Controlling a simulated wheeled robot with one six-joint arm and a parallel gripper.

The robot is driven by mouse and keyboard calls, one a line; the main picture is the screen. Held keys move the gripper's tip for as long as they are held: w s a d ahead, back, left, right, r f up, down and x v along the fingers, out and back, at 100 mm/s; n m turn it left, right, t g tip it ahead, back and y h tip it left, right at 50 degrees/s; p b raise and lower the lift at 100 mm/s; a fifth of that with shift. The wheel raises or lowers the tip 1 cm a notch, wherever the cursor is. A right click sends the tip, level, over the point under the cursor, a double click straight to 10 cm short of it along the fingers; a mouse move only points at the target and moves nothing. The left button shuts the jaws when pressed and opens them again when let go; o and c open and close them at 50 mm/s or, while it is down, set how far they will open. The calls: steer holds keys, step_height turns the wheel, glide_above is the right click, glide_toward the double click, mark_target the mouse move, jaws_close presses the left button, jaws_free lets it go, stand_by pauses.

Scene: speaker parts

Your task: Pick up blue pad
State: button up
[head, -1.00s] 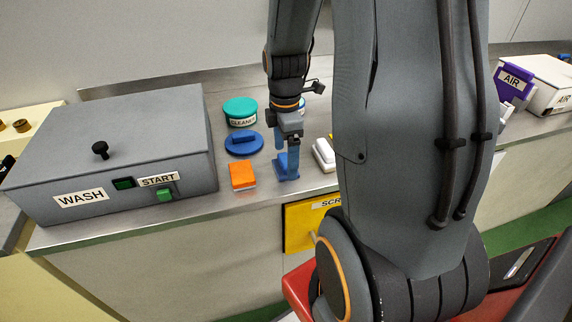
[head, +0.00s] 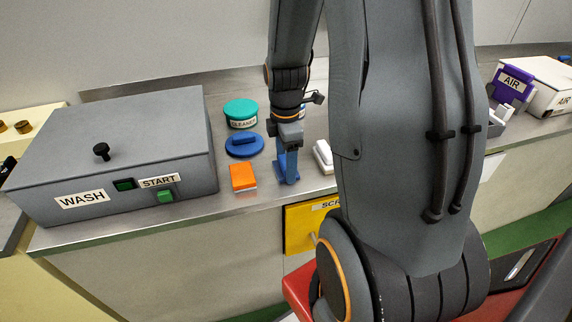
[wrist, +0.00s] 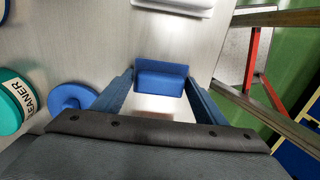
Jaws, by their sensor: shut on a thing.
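The blue pad (wrist: 160,78) is a small blue block between my fingertips in the wrist view. In the head view the blue pad (head: 280,171) shows partly behind my fingers, at counter level near the front edge. I cannot tell whether it touches the counter. My gripper (head: 288,176) points down and is shut on the pad, with one finger on each side (wrist: 160,84).
An orange pad (head: 243,178) lies just left of my gripper. A blue round lid (head: 244,148) and teal-lidded cleaner tub (head: 240,108) stand behind. A white block (head: 323,155) is close on the right. The grey wash box (head: 110,150) fills the left.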

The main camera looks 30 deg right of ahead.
step_height(320, 180, up, 10)
steer(key=shift+b, duration=0.35)
steer(key=o, duration=0.4)
steer(key=shift+c, duration=1.4)
